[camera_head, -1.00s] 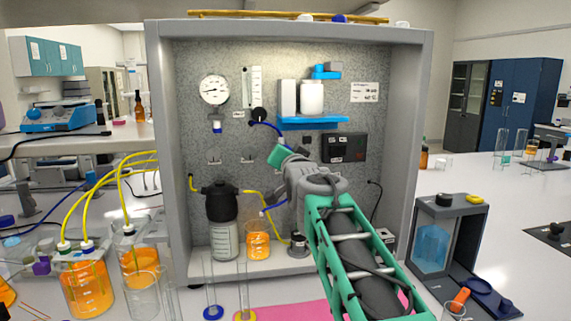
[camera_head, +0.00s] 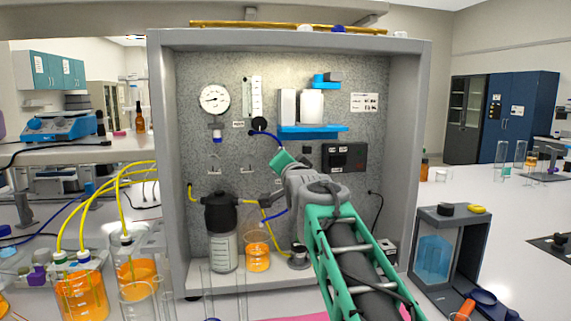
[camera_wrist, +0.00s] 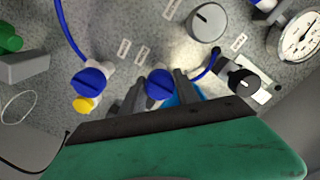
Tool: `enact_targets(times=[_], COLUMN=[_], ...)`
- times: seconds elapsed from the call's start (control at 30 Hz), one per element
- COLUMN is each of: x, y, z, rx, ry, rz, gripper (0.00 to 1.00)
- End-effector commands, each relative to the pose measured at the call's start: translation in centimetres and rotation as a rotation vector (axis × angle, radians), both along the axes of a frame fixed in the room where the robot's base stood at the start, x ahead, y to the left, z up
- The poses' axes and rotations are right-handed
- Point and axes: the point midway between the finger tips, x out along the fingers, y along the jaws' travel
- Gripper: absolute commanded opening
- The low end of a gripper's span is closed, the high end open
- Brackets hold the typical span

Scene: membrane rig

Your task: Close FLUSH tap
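In the wrist view, a blue tap handle (camera_wrist: 159,84) on the grey speckled panel lies between the tips of my two dark fingers. My gripper (camera_wrist: 160,80) is open around it, and I cannot tell whether either finger touches it. A second blue tap handle (camera_wrist: 89,82) is to the left, above a yellow cap. Small labels are by the taps, but too small to read, so I cannot tell which is FLUSH. In the head view, my gripper's green body (camera_head: 283,159) is in front of the panel and hides the taps and fingertips.
A black knob (camera_wrist: 244,83), a grey round dial (camera_wrist: 207,22) and a gauge (camera_wrist: 301,36) are on the panel to the right in the wrist view. A blue tube (camera_wrist: 72,32) runs near the left tap. In the head view, a black-topped bottle (camera_head: 222,232) and an orange beaker (camera_head: 258,252) stand below.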

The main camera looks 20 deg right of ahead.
Motion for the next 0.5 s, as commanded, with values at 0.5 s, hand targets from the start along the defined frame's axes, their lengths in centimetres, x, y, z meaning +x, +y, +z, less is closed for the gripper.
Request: enact_targets(times=[0.5], x=[-0.32], y=[0.07], z=[0.01], rx=[-0.001], ry=[-0.001], rz=[0.0], gripper=[0.58])
